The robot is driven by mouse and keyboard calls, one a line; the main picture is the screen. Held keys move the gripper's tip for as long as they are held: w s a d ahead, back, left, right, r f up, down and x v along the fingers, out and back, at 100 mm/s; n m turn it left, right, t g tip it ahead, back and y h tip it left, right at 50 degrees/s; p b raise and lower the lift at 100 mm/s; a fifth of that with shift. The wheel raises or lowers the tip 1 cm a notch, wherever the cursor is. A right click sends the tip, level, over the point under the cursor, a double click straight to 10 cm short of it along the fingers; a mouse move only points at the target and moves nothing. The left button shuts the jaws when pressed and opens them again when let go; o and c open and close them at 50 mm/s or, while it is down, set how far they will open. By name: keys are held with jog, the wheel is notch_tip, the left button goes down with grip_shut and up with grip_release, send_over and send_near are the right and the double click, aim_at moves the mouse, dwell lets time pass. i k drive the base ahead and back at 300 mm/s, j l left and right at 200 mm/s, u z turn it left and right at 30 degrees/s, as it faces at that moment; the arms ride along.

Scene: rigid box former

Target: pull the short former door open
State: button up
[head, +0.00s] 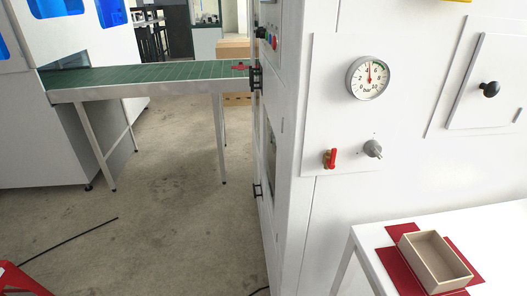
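The white box former machine (330,105) fills the right of the head view. A small square panel like a door (478,70) with a round black knob (490,89) is on its front at the upper right, and it looks closed. The machine's narrow left side has tall panels with black hinge or handle fittings (256,78), one above the other. I cannot tell for certain which panel is the short door. My gripper is not in view.
A pressure gauge (368,78), a red valve (330,158) and a grey knob (373,149) are on the front. A white table (470,222) holds a box (436,261) on red card. A green conveyor (150,75) stands left. Grey floor (180,200) is mostly clear.

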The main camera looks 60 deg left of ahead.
aim_at(272, 90)
jog(key=u, duration=1.5)
jog(key=i+j, duration=0.5)
jog(key=i, duration=0.15)
jog(key=i+j, duration=0.5)
jog(key=i, duration=0.15)
